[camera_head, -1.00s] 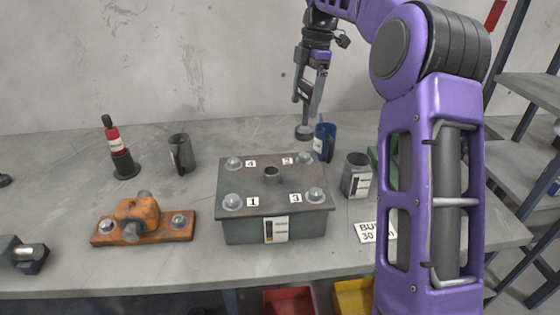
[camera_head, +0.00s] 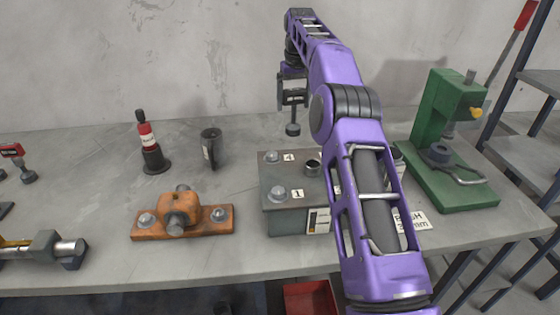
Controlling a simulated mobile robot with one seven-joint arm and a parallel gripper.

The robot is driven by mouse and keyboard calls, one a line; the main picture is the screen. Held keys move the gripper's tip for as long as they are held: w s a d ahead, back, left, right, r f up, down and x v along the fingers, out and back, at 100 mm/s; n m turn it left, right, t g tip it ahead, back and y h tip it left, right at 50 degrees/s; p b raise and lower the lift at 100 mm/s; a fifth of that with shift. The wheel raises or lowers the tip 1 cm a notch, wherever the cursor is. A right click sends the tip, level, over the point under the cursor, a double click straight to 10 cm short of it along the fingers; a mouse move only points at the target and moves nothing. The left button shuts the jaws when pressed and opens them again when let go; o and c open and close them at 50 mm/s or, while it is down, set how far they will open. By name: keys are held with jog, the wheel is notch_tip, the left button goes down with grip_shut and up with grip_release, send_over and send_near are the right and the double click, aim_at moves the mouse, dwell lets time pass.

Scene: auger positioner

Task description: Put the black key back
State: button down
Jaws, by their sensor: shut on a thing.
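My gripper (camera_head: 292,98) points down above the back of the bench, near the rear edge of the grey box. It is shut on a dark piece with a short shaft and a round foot, which looks like the black key (camera_head: 293,129). The key hangs upright in the air, behind and above the box. A black cup-like holder (camera_head: 211,148) stands on the bench to its left and looks empty, though its inside is dark. I cannot tell the key's full shape at this size.
The grey box (camera_head: 288,222) has numbered bolts and a tube on top; my arm hides its right part. An orange block (camera_head: 180,222), a red-topped bottle-like item (camera_head: 149,145) and a green press (camera_head: 447,150) stand around.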

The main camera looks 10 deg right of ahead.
aim_at(290, 124)
jog(key=shift+w+a+f+m, duration=0.3)
jog(key=shift+a+m, duration=0.2)
jog(key=shift+m, duration=0.1)
jog(key=shift+f, duration=4.95)
jog(key=shift+f, duration=0.1)
grip_release()
jog(key=shift+f, duration=0.1)
jog(key=r, duration=0.4)
jog(key=s+r, duration=0.1)
jog(key=r, duration=0.7)
jog(key=shift+s+r, duration=0.1)
jog(key=shift+s, duration=0.3)
